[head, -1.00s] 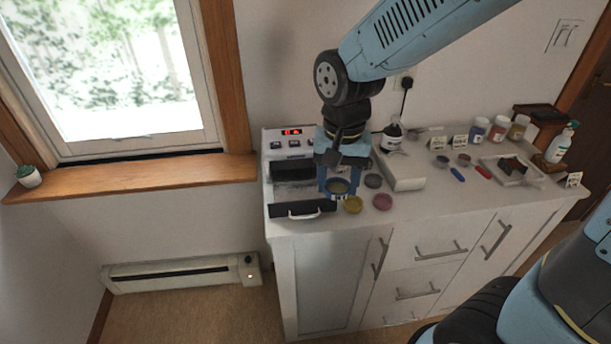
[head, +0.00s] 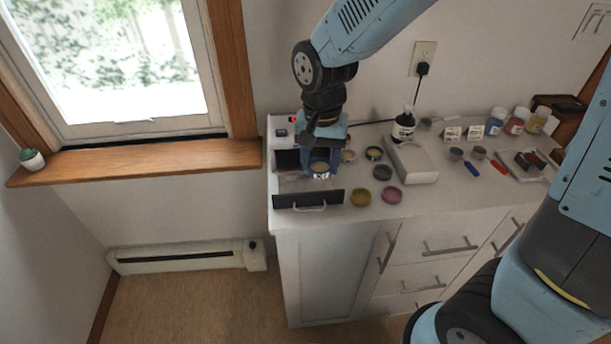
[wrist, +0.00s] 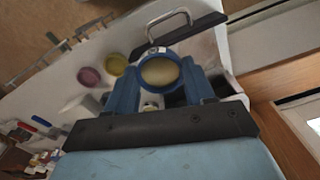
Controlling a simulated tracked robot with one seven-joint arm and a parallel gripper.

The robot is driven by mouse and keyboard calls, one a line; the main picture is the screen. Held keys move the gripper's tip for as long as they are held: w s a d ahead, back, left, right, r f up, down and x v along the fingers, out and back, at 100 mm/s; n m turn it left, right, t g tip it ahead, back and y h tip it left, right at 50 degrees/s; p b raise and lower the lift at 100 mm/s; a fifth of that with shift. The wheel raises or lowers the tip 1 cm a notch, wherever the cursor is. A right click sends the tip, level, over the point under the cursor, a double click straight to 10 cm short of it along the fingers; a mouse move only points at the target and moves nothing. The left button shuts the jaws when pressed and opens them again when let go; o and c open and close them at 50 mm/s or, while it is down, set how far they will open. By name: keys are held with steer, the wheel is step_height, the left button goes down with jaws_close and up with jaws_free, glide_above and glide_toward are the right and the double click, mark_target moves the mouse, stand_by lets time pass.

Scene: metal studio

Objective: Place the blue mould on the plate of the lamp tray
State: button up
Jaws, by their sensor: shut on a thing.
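The blue mould (wrist: 160,73), a round ring with a cream fill, is held between the blue fingers of my gripper (wrist: 164,84). In the head view the mould (head: 320,167) is partly covered by my gripper (head: 320,172). My gripper is shut on it and holds it over the right part of the pulled-out lamp tray. The tray has a dark front (head: 308,200) with a metal handle, which also shows in the wrist view (wrist: 195,32). A strip of the pale plate (head: 296,184) shows behind that front. I cannot tell the gap between mould and plate.
An olive puck (head: 361,198) and a maroon puck (head: 391,195) lie right of the tray. Behind them are a dark round mould (head: 382,173) and other small round pieces. A pale box (head: 411,163) and a dark bottle (head: 403,126) stand further right.

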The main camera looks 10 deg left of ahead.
glide_above(307, 186)
step_height(307, 186, down, 6)
steer(key=shift+f, duration=1.6)
steer(key=shift+f, duration=0.1)
steer(key=o, duration=1)
step_height(307, 186, up, 12)
steer(key=shift+r, duration=0.1)
